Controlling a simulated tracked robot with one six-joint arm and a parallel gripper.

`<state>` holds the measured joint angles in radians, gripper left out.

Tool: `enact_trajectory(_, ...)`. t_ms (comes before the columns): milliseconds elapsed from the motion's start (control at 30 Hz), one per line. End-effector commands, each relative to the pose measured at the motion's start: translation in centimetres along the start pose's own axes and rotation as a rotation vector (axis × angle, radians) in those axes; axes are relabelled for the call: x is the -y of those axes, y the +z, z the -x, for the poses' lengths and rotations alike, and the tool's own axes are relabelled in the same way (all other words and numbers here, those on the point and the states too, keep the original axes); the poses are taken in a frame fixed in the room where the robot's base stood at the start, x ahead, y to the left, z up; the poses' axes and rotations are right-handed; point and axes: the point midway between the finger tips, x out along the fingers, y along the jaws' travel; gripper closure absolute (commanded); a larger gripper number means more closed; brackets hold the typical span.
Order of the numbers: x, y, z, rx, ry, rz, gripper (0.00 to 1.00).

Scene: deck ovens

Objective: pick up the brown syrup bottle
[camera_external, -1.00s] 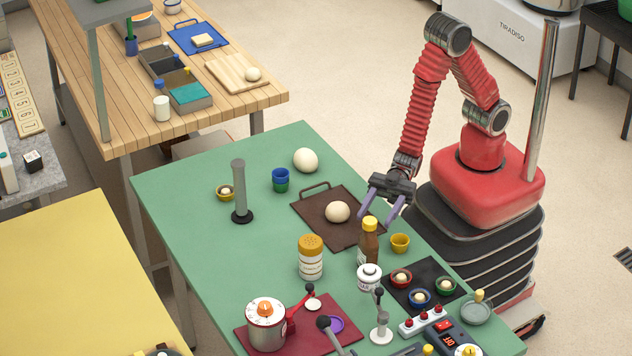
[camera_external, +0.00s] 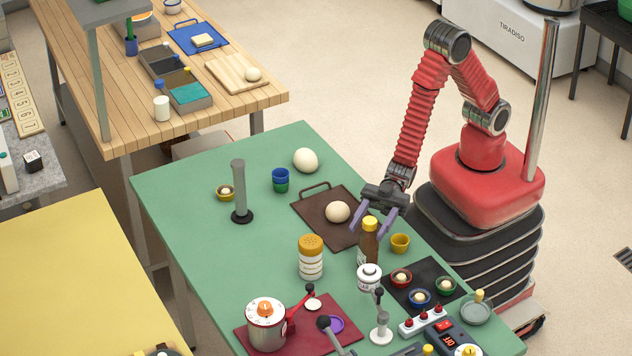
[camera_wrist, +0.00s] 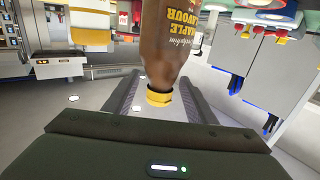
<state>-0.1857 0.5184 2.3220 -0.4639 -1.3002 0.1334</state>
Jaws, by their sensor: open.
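The brown syrup bottle (camera_external: 368,246) with a yellow cap stands upright on the green table, near its right edge. In the wrist view the bottle (camera_wrist: 173,40) appears upside down, its yellow cap between the two fingers and its label partly readable as maple flavour. My gripper (camera_external: 369,224) is open, with its purple fingers on either side of the bottle's cap and neck area. In the wrist view my gripper (camera_wrist: 155,88) shows a gap between each finger and the bottle. The bottle's lower part is partly hidden by a white jar in the outside view.
A white jar (camera_external: 369,279) stands close in front of the bottle, and a small yellow cup (camera_external: 400,243) is to its right. A shaker with an orange lid (camera_external: 311,257) is to the left. A brown board (camera_external: 312,217) with a dough ball (camera_external: 338,212) lies behind.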

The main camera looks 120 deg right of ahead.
Motion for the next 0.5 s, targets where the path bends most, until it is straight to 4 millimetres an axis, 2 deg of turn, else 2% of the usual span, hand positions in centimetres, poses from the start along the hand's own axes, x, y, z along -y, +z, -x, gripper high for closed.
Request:
enact_trajectory(400, 0.00, 0.01, 0.04, 0.000, 0.000, 0.000, 0.49)
enact_trajectory(500, 0.00, 0.01, 0.05, 0.000, 0.000, 0.000, 0.55)
